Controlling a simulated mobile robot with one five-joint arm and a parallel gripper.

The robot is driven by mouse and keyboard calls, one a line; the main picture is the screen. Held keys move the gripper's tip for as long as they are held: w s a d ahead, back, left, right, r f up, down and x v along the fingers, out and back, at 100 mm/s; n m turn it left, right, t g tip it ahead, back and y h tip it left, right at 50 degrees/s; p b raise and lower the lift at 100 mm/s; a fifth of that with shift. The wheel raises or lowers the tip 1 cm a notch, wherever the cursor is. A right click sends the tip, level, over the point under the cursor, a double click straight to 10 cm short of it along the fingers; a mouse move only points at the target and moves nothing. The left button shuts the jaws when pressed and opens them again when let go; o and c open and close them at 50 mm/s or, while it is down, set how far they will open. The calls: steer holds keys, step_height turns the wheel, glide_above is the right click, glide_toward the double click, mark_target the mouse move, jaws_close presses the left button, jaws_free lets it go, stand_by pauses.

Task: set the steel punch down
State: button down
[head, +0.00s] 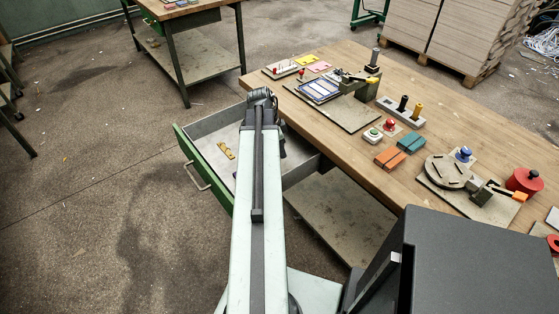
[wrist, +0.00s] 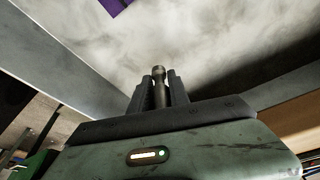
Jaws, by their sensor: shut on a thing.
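The steel punch (wrist: 159,75) shows in the wrist view as a short dark metal rod with a rounded end. My gripper (wrist: 160,88) is shut on it, with one dark finger on each side. Beyond the punch is the mottled grey floor of a drawer, and I cannot tell how far the punch is from it. In the head view the open drawer (head: 205,135) sticks out from the workbench, and my arm reaches over it. My gripper and the punch are hidden there behind my arm.
The drawer holds a small yellow piece (head: 226,151); a purple piece (wrist: 115,5) shows in the wrist view. The wooden workbench (head: 345,150) carries a rack of pegs (head: 401,112), orange and teal blocks (head: 400,150) and a round fixture (head: 447,172). Bare wood lies between them.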

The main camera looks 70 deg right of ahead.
step_height(320, 180, down, 4)
steer(key=b, duration=0.3)
steer(key=shift+b, duration=0.4)
steer(key=shift+r, duration=0.25)
steer(key=shift+f, duration=0.15)
steer(key=c, duration=1.2)
jaws_free()
steer(key=shift+c, duration=0.2)
steer(key=p+v, duration=1.2)
